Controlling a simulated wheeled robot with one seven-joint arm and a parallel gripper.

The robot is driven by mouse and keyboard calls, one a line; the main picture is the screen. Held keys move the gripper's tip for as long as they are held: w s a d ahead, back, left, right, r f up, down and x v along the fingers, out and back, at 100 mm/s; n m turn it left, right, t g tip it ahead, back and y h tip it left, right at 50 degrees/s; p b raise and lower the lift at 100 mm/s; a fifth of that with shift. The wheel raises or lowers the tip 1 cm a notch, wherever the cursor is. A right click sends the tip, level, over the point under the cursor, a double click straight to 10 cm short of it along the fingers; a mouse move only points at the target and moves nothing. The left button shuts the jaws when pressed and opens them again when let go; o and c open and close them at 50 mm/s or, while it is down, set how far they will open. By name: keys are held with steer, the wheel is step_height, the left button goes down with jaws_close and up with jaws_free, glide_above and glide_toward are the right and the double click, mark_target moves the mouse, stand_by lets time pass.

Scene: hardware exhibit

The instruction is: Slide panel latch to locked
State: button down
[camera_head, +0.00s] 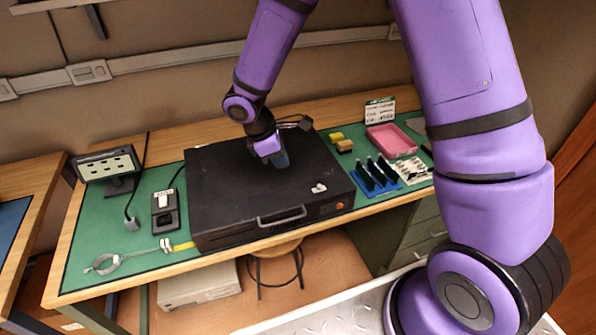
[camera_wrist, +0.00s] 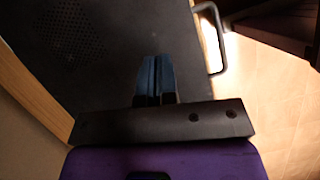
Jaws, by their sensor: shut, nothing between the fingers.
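A large black case (camera_head: 230,185) with a flat top lies on the green mat, and its front handle (camera_head: 282,217) faces the near side. A small pale fitting (camera_head: 319,188) sits on its top near the front right; it looks like the panel latch, but its position is too small to read. My gripper (camera_head: 282,160) is over the rear right part of the case top, behind and left of that fitting. In the wrist view, my gripper (camera_wrist: 156,72) is shut and empty above the black top (camera_wrist: 110,85). The latch cannot be made out there. Contact with the top cannot be told.
Right of the case are a blue rack (camera_head: 375,178), a pink tray (camera_head: 391,140) and yellow blocks (camera_head: 344,146). A black device (camera_head: 165,212) and a small display (camera_head: 107,165) stand on the left. The case's front top is mostly clear.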

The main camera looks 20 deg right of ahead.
mark_target(322, 187)
steer(key=x, duration=0.8)
steer(key=shift+s+d+f, duration=0.1)
steer(key=shift+d+f, duration=0.05)
steer(key=shift+f, duration=0.25)
steer(key=d, duration=0.3)
steer(key=shift+s+f, duration=0.25)
steer(key=shift+s, duration=0.05)
steer(key=shift+s+d, duration=0.1)
steer(key=shift+d, duration=0.45)
steer(key=shift+d, duration=0.1)
steer(key=d, duration=0.2)
steer(key=shift+d, duration=0.25)
steer(key=shift+a, duration=0.1)
